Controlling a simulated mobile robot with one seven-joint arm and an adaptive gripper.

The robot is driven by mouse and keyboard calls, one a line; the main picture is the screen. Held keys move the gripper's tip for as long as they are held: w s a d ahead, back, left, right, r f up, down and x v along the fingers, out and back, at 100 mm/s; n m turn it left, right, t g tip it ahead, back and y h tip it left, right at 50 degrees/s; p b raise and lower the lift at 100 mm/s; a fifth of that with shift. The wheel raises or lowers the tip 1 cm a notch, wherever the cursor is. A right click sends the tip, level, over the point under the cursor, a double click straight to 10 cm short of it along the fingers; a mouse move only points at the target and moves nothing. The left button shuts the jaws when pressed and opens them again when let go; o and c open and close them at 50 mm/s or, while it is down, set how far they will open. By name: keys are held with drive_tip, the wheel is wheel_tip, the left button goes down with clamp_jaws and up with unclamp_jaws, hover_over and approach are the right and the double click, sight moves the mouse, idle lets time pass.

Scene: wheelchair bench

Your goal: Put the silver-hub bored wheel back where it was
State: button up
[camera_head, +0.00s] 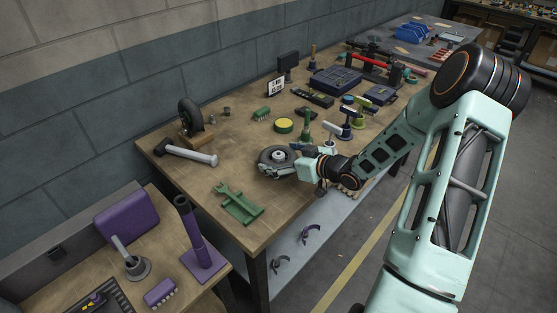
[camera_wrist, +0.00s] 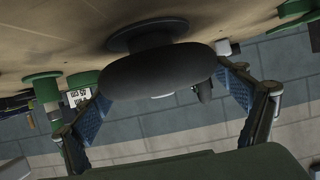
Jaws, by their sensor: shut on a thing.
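The silver-hub wheel (camera_head: 277,155) is a dark tyre with a pale hub, lying roughly flat near the front middle of the wooden bench. My gripper (camera_head: 288,161) reaches it from the right and is shut on it. In the wrist view the dark tyre (camera_wrist: 158,72) sits between my two finger pads (camera_wrist: 165,100). A dark round base (camera_wrist: 148,35) shows between the tyre and the bench top in that view. I cannot tell whether the wheel rests on this base or hangs just above it.
Another black wheel (camera_head: 190,115) stands upright on a wooden block at the back left. A yellow-topped green round (camera_head: 284,126) is behind. The wooden bench (camera_head: 225,165) is bare between them.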

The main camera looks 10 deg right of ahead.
drive_tip(key=shift+r, duration=0.2)
drive_tip(key=shift+c, duration=0.5)
drive_tip(key=shift+r, duration=0.3)
wheel_tip(320, 180, up, 3)
drive_tip(key=shift+f, duration=0.2)
drive_tip(key=s+r, duration=0.1)
drive_tip(key=s+d+r+p, duration=0.1)
drive_tip(key=r, duration=0.1)
drive_tip(key=s+r, duration=0.2)
drive_tip(key=shift+d+p, duration=0.3)
drive_tip(key=s+d+r+p, duration=0.1)
drive_tip(key=s+d+r, duration=0.25)
drive_tip(key=s, duration=0.55)
wheel_tip(320, 180, up, 9)
drive_tip(key=m+t+h, duration=0.3)
drive_tip(key=m+h, duration=0.4)
drive_tip(key=h, duration=0.1)
hover_over(279, 154)
drive_tip(key=shift+s+a, duration=0.25)
drive_tip(key=shift+s, duration=0.05)
